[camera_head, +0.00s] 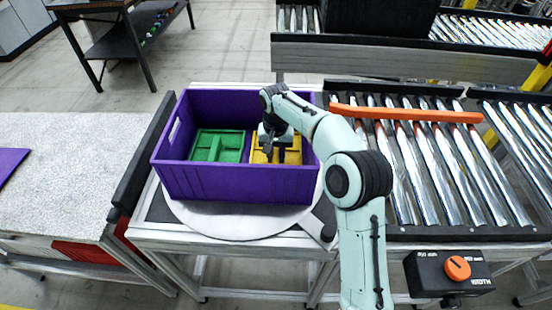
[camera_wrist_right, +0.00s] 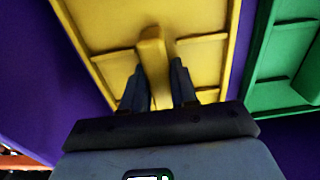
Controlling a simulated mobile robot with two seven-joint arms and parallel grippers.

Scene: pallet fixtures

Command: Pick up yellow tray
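The yellow tray (camera_head: 293,156) lies inside the purple crate (camera_head: 235,184), in its right half. My right gripper (camera_head: 268,151) reaches down into the crate over the tray. In the right wrist view, the tray (camera_wrist_right: 105,28) fills the upper middle, and its raised centre rib runs between the two dark fingers (camera_wrist_right: 159,85). My left gripper is not in view.
A green tray (camera_head: 217,146) lies beside the yellow one, in the crate's left half. The crate walls surround both closely. The crate stands on a round plate (camera_head: 223,222). Roller conveyors (camera_head: 440,165) with an orange bar (camera_head: 405,114) lie right; a speckled table (camera_head: 70,150) stands left.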

